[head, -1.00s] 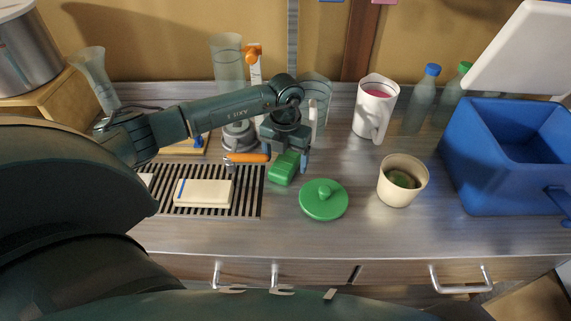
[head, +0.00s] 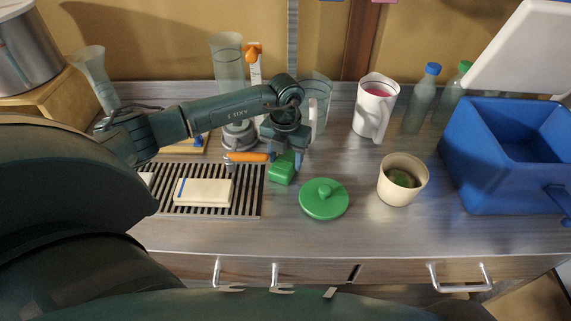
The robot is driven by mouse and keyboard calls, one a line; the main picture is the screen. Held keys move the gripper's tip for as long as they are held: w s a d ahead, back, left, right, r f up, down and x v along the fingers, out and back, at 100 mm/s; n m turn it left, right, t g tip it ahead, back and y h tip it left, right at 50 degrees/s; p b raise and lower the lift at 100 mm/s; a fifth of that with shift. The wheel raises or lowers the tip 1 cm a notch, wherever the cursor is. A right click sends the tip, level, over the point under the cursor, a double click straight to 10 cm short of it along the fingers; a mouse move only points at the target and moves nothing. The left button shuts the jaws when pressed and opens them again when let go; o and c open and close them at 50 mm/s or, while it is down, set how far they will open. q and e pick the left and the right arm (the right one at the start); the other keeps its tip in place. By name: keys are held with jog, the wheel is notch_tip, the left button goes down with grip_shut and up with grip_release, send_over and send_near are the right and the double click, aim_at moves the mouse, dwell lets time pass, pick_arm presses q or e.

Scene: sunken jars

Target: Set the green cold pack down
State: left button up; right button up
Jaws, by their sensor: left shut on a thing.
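The green cold pack (head: 281,172) is a small green block near the middle of the counter, just right of the slatted rack. My left gripper (head: 287,156) is above it, pointing down and shut on its upper part. The fingers hide part of the pack. The pack's lower end is at or very close to the counter; I cannot tell whether it touches. My right gripper is not in view.
A green lid (head: 324,199) lies just right of the pack. An orange-handled tool (head: 246,157) is close on the left. The black rack (head: 249,197) holds a cream block (head: 203,192). A cream jar (head: 402,180), white pitcher (head: 375,107) and blue cooler (head: 505,155) stand right.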

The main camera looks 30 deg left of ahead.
pick_arm(q)
jog(key=shift+r, duration=0.1)
jog(key=shift+w+r, duration=0.1)
jog(key=shift+r, duration=0.3)
jog(key=w+d+b, duration=0.2)
jog(key=shift+w+d, duration=0.25)
jog(key=shift+w, duration=0.15)
notch_tip(320, 180, up, 14)
jog(key=shift+w+r, duration=0.1)
